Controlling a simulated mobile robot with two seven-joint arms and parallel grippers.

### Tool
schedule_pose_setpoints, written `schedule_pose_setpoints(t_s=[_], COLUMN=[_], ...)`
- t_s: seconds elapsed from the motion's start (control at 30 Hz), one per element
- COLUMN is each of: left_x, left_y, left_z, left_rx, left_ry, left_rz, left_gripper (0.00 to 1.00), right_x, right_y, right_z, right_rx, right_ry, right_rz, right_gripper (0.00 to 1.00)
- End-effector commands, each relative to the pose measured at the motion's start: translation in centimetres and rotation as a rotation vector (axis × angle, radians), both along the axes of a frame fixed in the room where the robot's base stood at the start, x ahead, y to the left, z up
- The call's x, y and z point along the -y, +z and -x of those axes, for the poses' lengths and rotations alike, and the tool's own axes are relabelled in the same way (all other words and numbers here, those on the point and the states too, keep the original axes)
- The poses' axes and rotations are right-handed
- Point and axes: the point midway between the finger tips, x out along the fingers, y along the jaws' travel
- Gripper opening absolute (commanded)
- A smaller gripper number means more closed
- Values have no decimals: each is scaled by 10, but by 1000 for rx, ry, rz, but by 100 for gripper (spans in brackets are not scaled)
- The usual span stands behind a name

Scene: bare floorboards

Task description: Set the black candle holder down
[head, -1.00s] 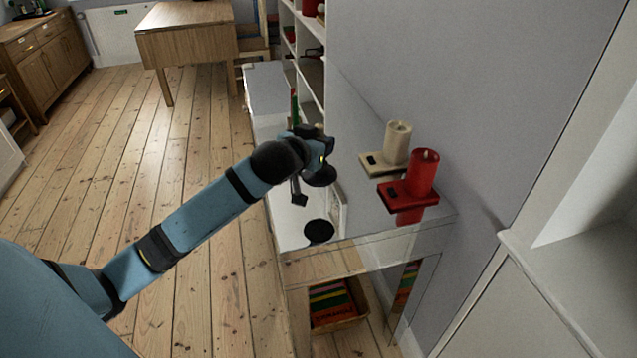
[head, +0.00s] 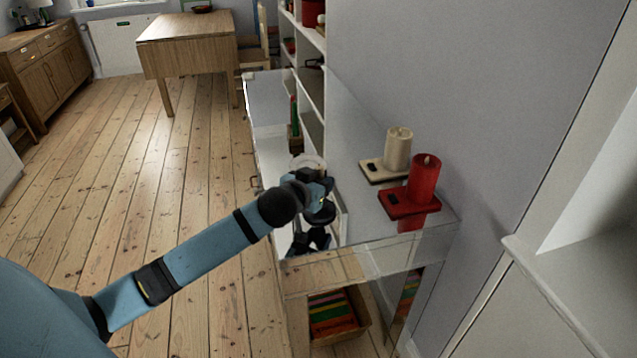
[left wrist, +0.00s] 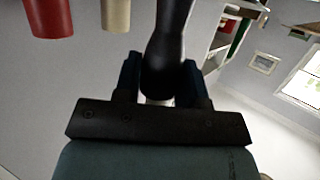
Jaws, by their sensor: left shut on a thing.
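My left gripper (head: 318,192) is over the near end of a glossy, mirror-like table (head: 372,228). It is shut on the black candle holder (head: 322,214), whose dark round base shows just below the gripper, close above or on the top; I cannot tell whether it touches. In the left wrist view, the dark stem of the candle holder (left wrist: 168,58) stands between the two fingers. The gripper hides much of the holder in the head view. My right gripper is not in view.
A red candle (head: 424,180) on a red holder and a cream candle (head: 397,150) on a cream holder stand to the right, near the wall. A crate of colourful items (head: 336,313) is below. Dark shapes on the top under my gripper look like reflections.

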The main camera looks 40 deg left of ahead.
Motion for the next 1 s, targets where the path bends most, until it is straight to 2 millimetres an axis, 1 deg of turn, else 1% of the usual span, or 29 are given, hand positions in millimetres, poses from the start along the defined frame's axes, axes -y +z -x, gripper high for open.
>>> schedule_pose_setpoints(t_s=[0.1, 0.13, 0.23, 0.47, 0.57, 0.63, 0.77, 1.0], left_x=[0, 0, 0, 0, 0, 1, 2, 7], left_y=[-2, -3, -3, -3, 1, 2, 9, 24], left_z=[0, 0, 0, 0, 0, 6, 28, 78], left_rx=[2, 0, 0, 0, 1, -1, -2, -3], left_ry=[0, 0, 0, 0, 0, -1, -1, -1], left_rz=[1, 0, 0, 0, -1, 0, 1, 1], left_gripper=[0, 40, 63, 63, 63, 63, 63, 63], right_x=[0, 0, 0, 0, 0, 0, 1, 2], right_y=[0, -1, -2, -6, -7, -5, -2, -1], right_z=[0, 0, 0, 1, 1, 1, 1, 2], right_rx=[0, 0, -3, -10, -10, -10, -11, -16], right_ry=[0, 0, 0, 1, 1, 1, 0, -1], right_rz=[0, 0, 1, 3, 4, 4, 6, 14], right_gripper=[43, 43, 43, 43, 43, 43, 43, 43])
